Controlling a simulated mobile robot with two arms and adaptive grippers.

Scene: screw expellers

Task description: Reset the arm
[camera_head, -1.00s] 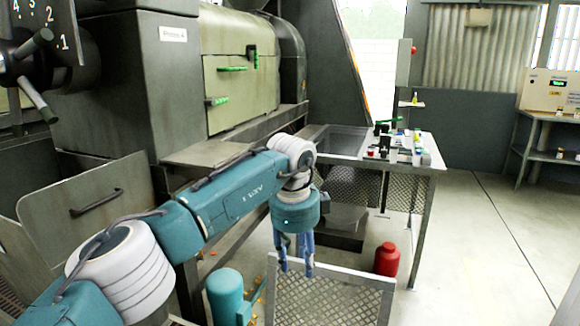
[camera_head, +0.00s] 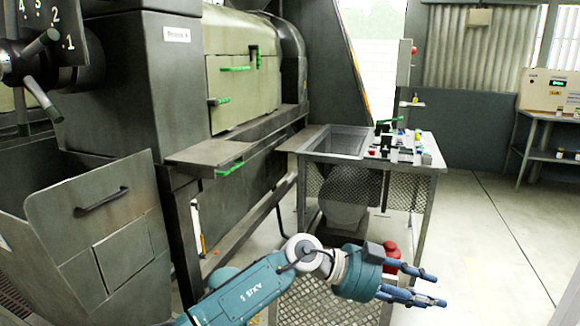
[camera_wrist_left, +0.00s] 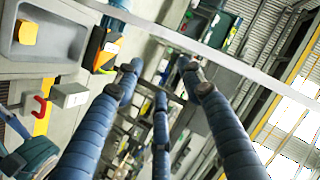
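My left arm reaches in from the bottom of the head view, low in front of the metal-framed table. My left gripper (camera_head: 435,289) points to the right over the bare floor. Its blue fingers are spread apart with nothing between them. The left wrist view also shows the fingers of this gripper (camera_wrist_left: 158,80) apart and empty. My right gripper does not show.
A table with a sunken tray (camera_head: 437,160) and small items stands behind the arm. A red container (camera_head: 391,250) is partly hidden behind my wrist. The large press machine (camera_head: 240,72) fills the left. A mesh panel (camera_head: 320,306) stands low in front. Floor at right is clear.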

